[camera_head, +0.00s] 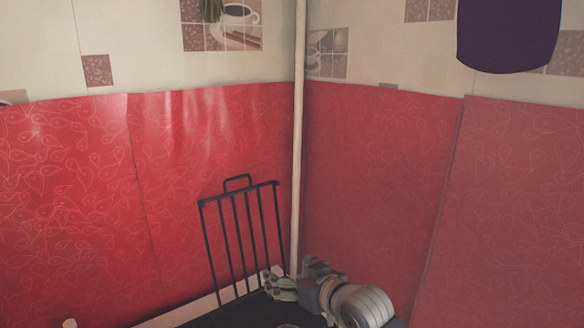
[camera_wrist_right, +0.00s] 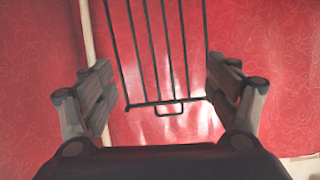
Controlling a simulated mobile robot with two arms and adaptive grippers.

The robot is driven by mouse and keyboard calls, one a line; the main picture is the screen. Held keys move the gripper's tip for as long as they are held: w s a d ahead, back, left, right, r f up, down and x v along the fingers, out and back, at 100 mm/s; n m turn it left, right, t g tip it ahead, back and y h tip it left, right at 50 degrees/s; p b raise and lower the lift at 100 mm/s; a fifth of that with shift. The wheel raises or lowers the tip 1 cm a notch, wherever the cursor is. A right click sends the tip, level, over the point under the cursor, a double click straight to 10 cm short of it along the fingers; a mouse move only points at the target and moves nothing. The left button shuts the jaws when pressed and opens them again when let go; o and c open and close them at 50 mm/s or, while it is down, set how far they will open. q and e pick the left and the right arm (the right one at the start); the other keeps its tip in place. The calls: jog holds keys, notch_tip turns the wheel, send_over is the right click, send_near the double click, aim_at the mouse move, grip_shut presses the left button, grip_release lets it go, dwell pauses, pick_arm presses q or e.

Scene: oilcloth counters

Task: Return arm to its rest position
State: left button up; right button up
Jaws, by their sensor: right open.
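My right gripper (camera_head: 275,286) is low in the middle of the head view, just in front of the corner. Its arm comes in from the lower right. In the right wrist view its two fingers (camera_wrist_right: 165,92) are spread wide with nothing held between them. A black wire rack (camera_head: 240,235) with a small handle stands upright against the red wall, just left of the gripper. In the wrist view the rack (camera_wrist_right: 155,104) shows upside down beyond the fingers, apart from them. My left gripper is not in view.
Red patterned oilcloth (camera_head: 215,140) covers the lower walls on both sides. A pale pole (camera_head: 299,150) runs up the corner. A dark purple cloth-like item (camera_head: 508,35) hangs at the upper right. A dark surface (camera_head: 225,316) lies below the rack.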

jog(key=s+d+f+m+g+h, duration=0.15)
jog(key=s+d+f, duration=0.35)
jog(key=s+f, duration=0.55)
jog(key=s+d+f+m+g+h, duration=0.15)
jog(key=s+d+f, duration=0.3)
jog(key=s, duration=0.45)
jog(key=s+d+f+g+h, duration=0.35)
jog(key=s+d, duration=0.25)
jog(key=s, duration=0.3)
jog(key=s+d+f+m+g+h, duration=0.1)
jog(key=s+d+f+g, duration=0.1)
jog(key=s+d+f, duration=0.55)
jog(key=s+a+f+b, duration=0.1)
jog(key=s+f, duration=0.1)
jog(key=f, duration=1)
jog(key=s+a+f+b, duration=0.1)
jog(key=f, duration=1.1)
jog(key=s+d+f+g+b, duration=0.1)
jog(key=s+d+f+g, duration=0.1)
jog(key=s+f, duration=1.5)
jog(key=shift+d+f+n, duration=0.3)
jog(key=shift+d+f, duration=0.2)
jog(key=shift+d, duration=0.05)
jog(key=shift+s, duration=0.1)
